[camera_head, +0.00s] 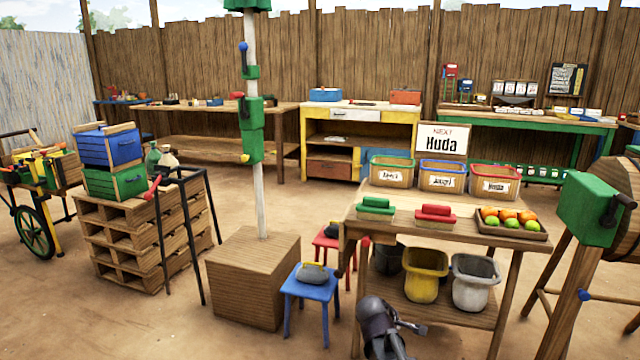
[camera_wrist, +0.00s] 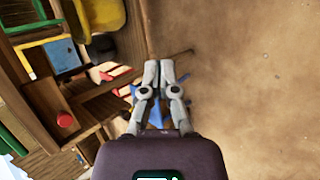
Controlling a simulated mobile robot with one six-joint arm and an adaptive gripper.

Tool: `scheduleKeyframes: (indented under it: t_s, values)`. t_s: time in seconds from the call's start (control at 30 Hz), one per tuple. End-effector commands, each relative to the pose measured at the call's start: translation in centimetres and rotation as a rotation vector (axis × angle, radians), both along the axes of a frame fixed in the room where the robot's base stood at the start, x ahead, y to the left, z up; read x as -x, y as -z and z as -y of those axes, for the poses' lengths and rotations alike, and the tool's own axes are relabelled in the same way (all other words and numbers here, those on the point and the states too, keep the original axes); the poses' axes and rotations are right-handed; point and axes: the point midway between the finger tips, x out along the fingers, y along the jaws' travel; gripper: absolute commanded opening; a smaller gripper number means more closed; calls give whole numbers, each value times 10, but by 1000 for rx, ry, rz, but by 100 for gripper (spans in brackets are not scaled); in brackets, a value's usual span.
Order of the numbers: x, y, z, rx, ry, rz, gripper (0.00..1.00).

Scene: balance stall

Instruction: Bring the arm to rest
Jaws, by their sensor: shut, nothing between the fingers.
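My gripper (camera_wrist: 159,72) is shut and empty. In the wrist view its grey fingers meet above sandy ground, with part of a blue stool behind them. In the head view my dark wrist and gripper (camera_head: 418,328) show low in the picture, in front of the wooden stall table (camera_head: 375,228). The fingers there are too small to read. They appear to touch nothing.
The table carries a green block (camera_head: 376,204), a red block (camera_head: 436,212) and a fruit tray (camera_head: 540,236). Yellow (camera_head: 425,285) and grey (camera_head: 474,290) buckets sit on its lower shelf. A blue stool (camera_head: 311,287) stands left. Bare ground lies at front left.

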Motion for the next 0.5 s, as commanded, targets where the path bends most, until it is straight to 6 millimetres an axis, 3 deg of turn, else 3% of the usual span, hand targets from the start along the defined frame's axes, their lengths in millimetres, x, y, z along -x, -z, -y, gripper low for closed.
scheduleKeyframes:
  t_s: [0.03,0.2,0.5]
  values:
    - [17,5,2,-82,81,-7,0]
    - [63,23,-2,-349,373,-44,0]
    - [122,36,-22,-641,767,-139,0]
